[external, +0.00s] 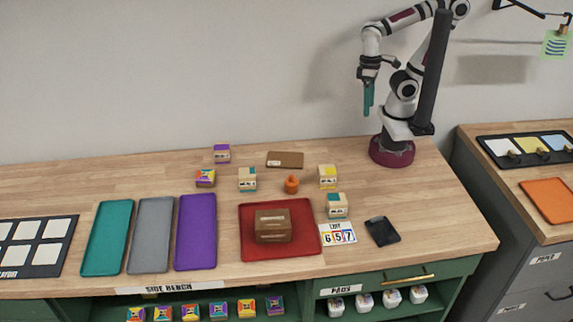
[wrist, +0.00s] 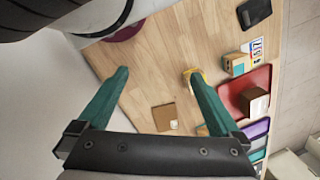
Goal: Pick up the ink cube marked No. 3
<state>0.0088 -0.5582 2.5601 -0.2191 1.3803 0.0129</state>
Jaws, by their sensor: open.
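Several small tan cubes with coloured tops stand on the wooden bench: a purple-topped one (external: 222,154) at the back left, a teal-topped one (external: 247,180), a yellow-topped one (external: 327,177) and another teal-topped one (external: 337,206). Their labels are too small to read, so I cannot tell which is No. 3. My gripper (external: 369,112) hangs high above the back of the bench, pointing down, open and empty. In the wrist view its teal fingers (wrist: 156,73) are spread apart; the right one partly hides the yellow-topped cube (wrist: 197,72). A teal-topped cube (wrist: 236,66) is right of it.
A multicoloured cube (external: 205,178), an orange rounded object (external: 291,184) and a brown card (external: 285,160) are nearby. A red tray (external: 247,253) holds a brown box (external: 273,226). A number card (external: 338,234) and dark device (external: 382,231) lie right. Teal, grey and purple trays (external: 196,232) lie left.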

